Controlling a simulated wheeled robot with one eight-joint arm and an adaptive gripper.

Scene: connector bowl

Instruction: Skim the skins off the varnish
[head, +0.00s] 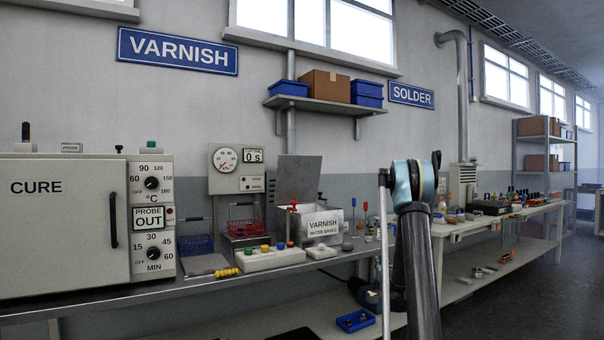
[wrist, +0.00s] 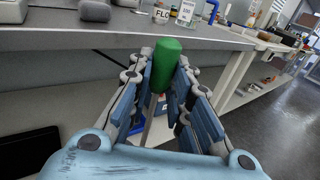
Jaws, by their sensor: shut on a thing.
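The varnish tank (head: 322,226) stands on the bench in the head view, its label reading "VARNISH WATER-BASED". A grey metal lid or panel (head: 299,178) stands up behind it. The varnish surface and any skins are hidden by the tank's walls. In the wrist view my gripper (wrist: 165,68) is shut on a green handle (wrist: 166,62), with a thin grey shaft (wrist: 150,122) below it. The tool's far end cannot be made out. My gripper is beyond the bench's front edge, apart from the tank.
A red wire basket (head: 243,227) hangs left of the tank. A white block with coloured knobs (head: 270,258) and a grey tray (head: 208,265) lie near the bench front. The cure oven (head: 65,225) fills the left. A blue bin (head: 355,321) sits on the lower shelf.

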